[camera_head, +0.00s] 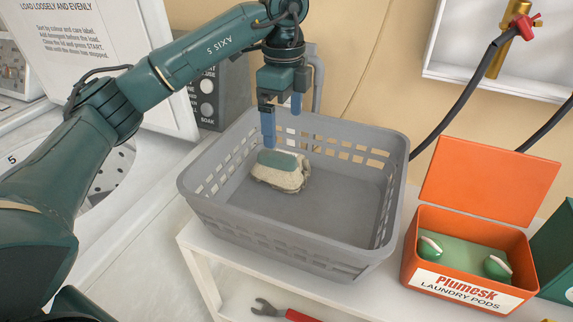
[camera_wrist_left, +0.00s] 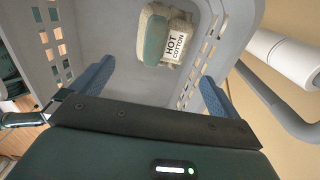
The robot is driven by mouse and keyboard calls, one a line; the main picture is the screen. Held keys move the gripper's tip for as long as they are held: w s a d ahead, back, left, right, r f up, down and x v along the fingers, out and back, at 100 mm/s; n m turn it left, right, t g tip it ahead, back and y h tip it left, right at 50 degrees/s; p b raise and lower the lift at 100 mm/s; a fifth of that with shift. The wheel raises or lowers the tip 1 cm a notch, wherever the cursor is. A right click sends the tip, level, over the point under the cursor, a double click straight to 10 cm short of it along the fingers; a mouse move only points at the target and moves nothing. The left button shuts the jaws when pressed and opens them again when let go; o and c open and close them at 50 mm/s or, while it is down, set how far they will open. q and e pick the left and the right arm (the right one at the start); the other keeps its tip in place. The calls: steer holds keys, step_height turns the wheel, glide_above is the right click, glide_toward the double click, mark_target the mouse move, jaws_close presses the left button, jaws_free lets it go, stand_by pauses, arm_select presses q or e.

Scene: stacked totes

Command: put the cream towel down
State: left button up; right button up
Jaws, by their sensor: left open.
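The cream towel (camera_head: 284,178) lies folded on the floor of the grey laundry basket (camera_head: 300,250), in its back left part. A green band or patch lies across the towel. In the left wrist view the towel (camera_wrist_left: 151,49) shows beside a tag reading "HOT COTTON" (camera_wrist_left: 177,42). My left gripper (camera_head: 281,122) is over the back left of the basket, its blue fingers pointing down. The fingers are open, wide apart and empty in the left wrist view (camera_wrist_left: 154,85). The towel lies apart from them. My right gripper is not in view.
The basket stands on a white bench (camera_head: 196,250). An open orange laundry pods box (camera_head: 412,262) with green pods stands to its right. A grey control panel (camera_head: 222,95) and grey pipe are close behind my left gripper. A red-handled tool (camera_head: 268,308) lies below.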

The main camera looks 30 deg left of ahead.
mark_target(283, 159)
arm_select(q)
step_height(283, 159, down, 5)
steer(key=shift+s+r, duration=0.15)
steer(key=shift+w+a+f, duration=0.1)
steer(key=shift+f, duration=0.9)
steer(key=shift+w+a+f, duration=0.1)
steer(key=shift+w+f, duration=0.05)
steer(key=shift+f, duration=0.85)
steer(key=shift+w+a+f, duration=0.1)
steer(key=shift+f, duration=0.9)
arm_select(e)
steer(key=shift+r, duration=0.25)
arm_select(q)
steer(key=shift+c, duration=0.2)
steer(key=c, duration=0.9)
steer(key=shift+c, duration=0.6)
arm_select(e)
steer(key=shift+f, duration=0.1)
